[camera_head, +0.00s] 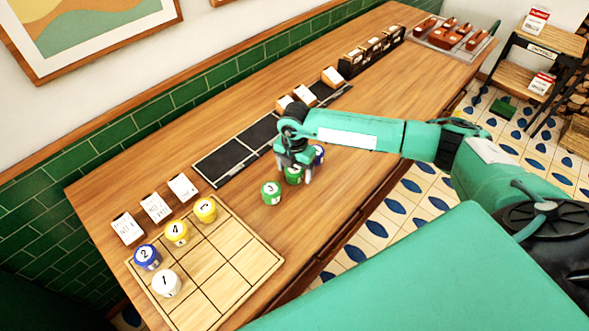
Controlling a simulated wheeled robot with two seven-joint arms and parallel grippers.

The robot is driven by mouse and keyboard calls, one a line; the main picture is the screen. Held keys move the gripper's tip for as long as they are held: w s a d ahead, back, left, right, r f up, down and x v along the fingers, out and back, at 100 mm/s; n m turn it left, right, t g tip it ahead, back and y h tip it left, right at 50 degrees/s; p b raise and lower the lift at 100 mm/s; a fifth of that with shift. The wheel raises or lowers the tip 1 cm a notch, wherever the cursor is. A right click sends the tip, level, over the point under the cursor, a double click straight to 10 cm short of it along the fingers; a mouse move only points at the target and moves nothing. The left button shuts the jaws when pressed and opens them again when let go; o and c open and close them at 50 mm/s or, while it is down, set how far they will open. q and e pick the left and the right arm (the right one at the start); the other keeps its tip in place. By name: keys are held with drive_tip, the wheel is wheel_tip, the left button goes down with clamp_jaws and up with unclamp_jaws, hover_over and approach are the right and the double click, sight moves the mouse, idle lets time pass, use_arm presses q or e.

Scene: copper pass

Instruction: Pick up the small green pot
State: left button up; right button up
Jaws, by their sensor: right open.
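Two green pots are on the wooden counter. One green pot, marked 3 (271,193), stands in the open to the left of my gripper. Another green pot (293,177) is partly hidden beneath my right gripper (295,176). The right gripper points down over that pot with its fingers apart, one on either side of it. I cannot tell whether the fingers touch it. Which green pot is smaller is hard to tell. My left gripper is out of view.
A dark blue pot (319,154) stands close to the right of the gripper. A gridded wooden board (240,255) at the left holds blue, white and yellow pots. Dark mats (222,164) and white cards (183,188) lie behind. A tray of reddish-brown things (450,34) is far right.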

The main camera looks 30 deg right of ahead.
drive_tip(key=shift+f, duration=0.35)
drive_tip(key=c, duration=1.1)
drive_tip(key=shift+c, duration=0.2)
